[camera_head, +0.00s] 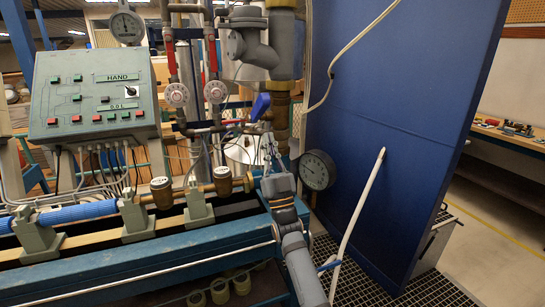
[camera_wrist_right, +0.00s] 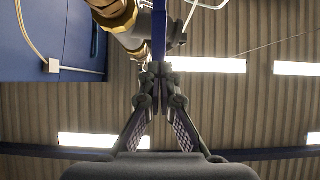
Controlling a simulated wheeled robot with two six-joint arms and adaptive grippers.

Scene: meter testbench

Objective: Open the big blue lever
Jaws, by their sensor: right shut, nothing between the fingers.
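The big blue lever (camera_head: 260,107) sits on the pipework near the middle of the head view, beside a brass-coloured vertical pipe. In the right wrist view the lever (camera_wrist_right: 159,32) shows edge-on as a narrow blue strip, just beyond my fingertips. My right gripper (camera_head: 269,148) is below the lever in the head view, pointing up toward it. Its fingertips (camera_wrist_right: 160,78) are together with nothing held between them. Whether the tips touch the lever cannot be told. My left gripper is not in view.
A dark round gauge (camera_head: 317,170) is close to the right of my right gripper. Red-handled pipes with white dials (camera_head: 177,94) stand to the left. A large blue panel (camera_head: 390,120) stands to the right. A control box (camera_head: 95,92) is at the far left above the bench.

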